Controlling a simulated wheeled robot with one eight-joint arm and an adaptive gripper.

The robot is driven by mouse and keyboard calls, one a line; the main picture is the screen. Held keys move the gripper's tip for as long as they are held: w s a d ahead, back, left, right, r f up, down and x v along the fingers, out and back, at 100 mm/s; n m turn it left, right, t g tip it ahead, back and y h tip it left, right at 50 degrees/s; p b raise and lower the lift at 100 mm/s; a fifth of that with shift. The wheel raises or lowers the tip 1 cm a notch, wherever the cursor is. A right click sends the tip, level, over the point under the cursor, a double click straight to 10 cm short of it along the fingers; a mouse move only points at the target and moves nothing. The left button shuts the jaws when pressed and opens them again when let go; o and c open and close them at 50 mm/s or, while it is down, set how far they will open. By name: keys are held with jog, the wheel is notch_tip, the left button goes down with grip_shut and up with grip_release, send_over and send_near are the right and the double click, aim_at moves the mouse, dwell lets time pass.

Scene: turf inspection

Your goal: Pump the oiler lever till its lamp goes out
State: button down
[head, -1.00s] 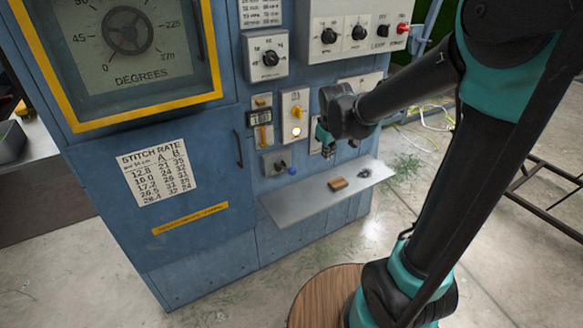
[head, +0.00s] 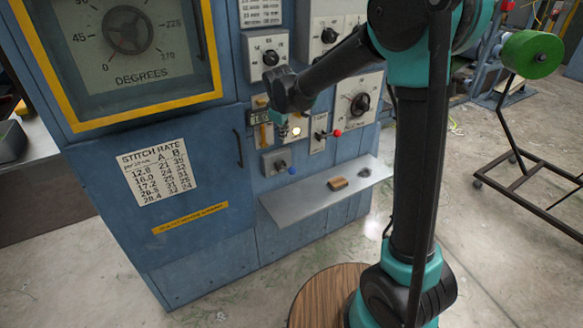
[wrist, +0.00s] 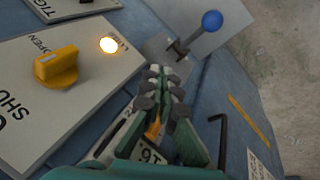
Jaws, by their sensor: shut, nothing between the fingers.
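A lit lamp (head: 297,131) glows on a pale plate of the blue machine; in the wrist view the lamp (wrist: 108,45) is bright beside a yellow knob (wrist: 57,66). A blue-balled lever (head: 290,170) sticks out of a small grey plate below the lamp; it also shows in the wrist view (wrist: 211,20). A red-balled lever (head: 337,133) sits on another plate to the right. I cannot read which lever is labelled oiler. My gripper (head: 283,131) is shut and empty, just left of the lamp in the picture; its closed fingers (wrist: 163,85) appear apart from the blue lever.
A metal shelf (head: 325,190) with a small brown block (head: 338,183) juts out below the levers. A hooked handle (head: 238,149) stands out from the cabinet. A dial plate (head: 358,103) is at the right.

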jog(key=shift+s+d+f, duration=0.35)
jog(key=shift+s+f, duration=0.15)
jog(key=shift+f, duration=0.85)
jog(key=shift+s+d+f, duration=0.35)
jog(key=shift+s+f, duration=0.2)
jog(key=shift+f, duration=0.75)
jog(key=shift+s+d+f, duration=0.35)
jog(key=shift+s+f, duration=0.15)
jog(key=shift+f, duration=0.85)
jog(key=shift+s+d+f, duration=0.1)
jog(key=shift+s+f, duration=0.05)
jog(key=shift+f, duration=0.2)
